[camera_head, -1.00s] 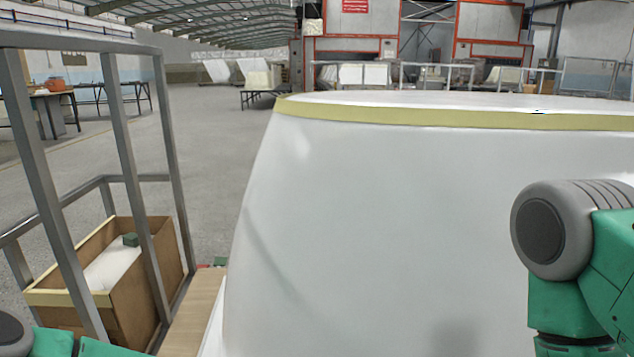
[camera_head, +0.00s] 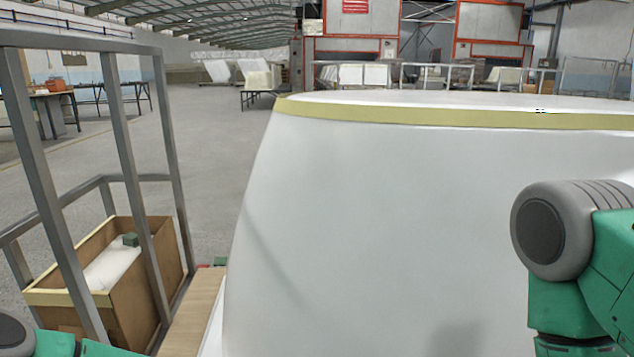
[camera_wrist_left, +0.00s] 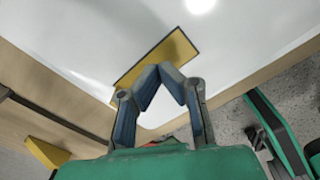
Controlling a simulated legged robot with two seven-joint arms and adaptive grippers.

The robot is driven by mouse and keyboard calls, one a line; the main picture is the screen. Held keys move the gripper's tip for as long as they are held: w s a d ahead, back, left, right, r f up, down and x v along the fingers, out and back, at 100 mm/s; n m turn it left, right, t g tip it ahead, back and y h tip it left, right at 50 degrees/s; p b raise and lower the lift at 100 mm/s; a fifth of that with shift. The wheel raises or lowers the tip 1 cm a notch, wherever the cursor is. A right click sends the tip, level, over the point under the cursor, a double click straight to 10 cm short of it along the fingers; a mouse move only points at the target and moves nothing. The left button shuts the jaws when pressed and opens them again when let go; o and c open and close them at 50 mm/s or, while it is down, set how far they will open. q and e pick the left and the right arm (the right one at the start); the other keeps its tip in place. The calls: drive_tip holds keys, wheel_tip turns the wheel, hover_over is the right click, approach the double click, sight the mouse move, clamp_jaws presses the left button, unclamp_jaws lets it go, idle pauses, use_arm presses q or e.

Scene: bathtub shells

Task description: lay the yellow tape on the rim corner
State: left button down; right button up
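The white bathtub shell (camera_head: 400,220) fills the middle and right of the head view, with a yellow band (camera_head: 380,114) around its top rim. In the left wrist view, a flat yellow tape strip (camera_wrist_left: 178,50) with dark edges lies diagonally across a white surface (camera_wrist_left: 85,40). My left gripper (camera_wrist_left: 162,70) has its fingertips drawn together at the strip's middle and appears shut on it. I cannot tell whether the strip touches the white surface. My left gripper is outside the head view. My right gripper is not in view; only that arm shows at the right.
A grey metal railing (camera_head: 125,130) stands at the left, with an open brown box (camera_head: 145,280) beside it holding a white roll (camera_head: 112,268) and a green block (camera_head: 130,240). A wooden board (camera_head: 195,315) runs beside the shell. Open floor lies beyond.

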use_arm(q)
drive_tip(key=shift+f, duration=0.8)
idle(1.0)
drive_tip(key=shift+r+p, duration=2.7)
drive_tip(key=shift+r, duration=0.85)
